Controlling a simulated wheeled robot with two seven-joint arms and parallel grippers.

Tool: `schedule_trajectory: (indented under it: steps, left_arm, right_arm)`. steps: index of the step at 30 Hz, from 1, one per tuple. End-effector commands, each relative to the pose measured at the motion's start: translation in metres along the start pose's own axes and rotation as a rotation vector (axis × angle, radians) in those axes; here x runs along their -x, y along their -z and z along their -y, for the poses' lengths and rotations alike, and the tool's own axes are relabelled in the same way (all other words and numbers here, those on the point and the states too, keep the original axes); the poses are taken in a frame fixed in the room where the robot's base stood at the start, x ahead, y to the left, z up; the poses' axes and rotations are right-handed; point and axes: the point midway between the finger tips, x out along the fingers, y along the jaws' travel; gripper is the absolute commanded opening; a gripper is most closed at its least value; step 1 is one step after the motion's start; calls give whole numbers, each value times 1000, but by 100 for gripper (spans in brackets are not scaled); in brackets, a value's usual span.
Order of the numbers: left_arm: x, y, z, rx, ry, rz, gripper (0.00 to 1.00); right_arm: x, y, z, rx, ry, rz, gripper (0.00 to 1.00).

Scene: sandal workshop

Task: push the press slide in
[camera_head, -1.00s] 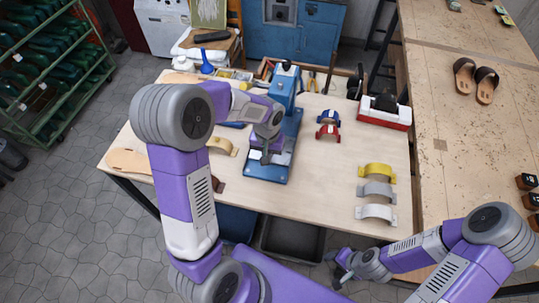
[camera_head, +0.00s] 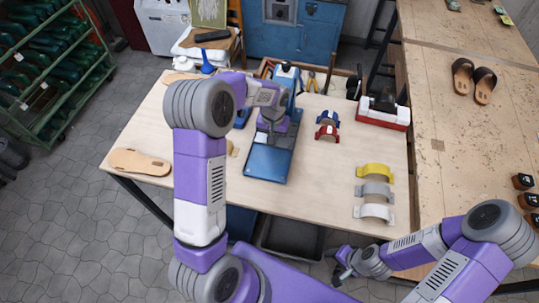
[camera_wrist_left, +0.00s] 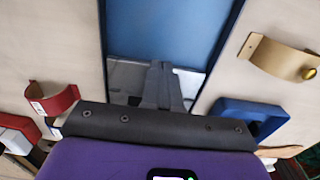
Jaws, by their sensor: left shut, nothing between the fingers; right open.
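The blue press (camera_head: 287,78) stands on the table, its long blue base (camera_head: 266,165) running toward me. The slide looks like a light grey plate between the base's rails, seen in the left wrist view (camera_wrist_left: 127,73); my arm mostly hides it in the head view. My left gripper (camera_head: 271,141) is shut and empty, low over the base in front of the press. In the left wrist view its fingers (camera_wrist_left: 161,72) overlap the grey plate; I cannot tell if they touch it. My right gripper (camera_head: 338,272) is open and empty in front of the table.
Blue and red straps (camera_head: 327,131) lie right of the press. Yellow, grey and white straps (camera_head: 375,172) stand farther right. A red-and-white box (camera_head: 384,112) is at the back right. A sole (camera_head: 140,162) lies at the left. The front middle of the table is clear.

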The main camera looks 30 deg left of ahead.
Motion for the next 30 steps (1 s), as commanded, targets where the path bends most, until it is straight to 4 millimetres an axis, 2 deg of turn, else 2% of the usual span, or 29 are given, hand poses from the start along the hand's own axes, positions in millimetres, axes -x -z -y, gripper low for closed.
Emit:
schedule_trajectory:
  steps: [4,10,30]
  left_arm:
    - [1,12,0,1,-1,-2,0]
    - [6,10,0,0,-1,-2,0]
    - [70,4,0,-1,0,-1,0]
  right_arm:
    - [4,0,1,0,0,0,50]
    - [7,0,2,0,0,0,50]
    - [48,-2,18,0,0,0,50]
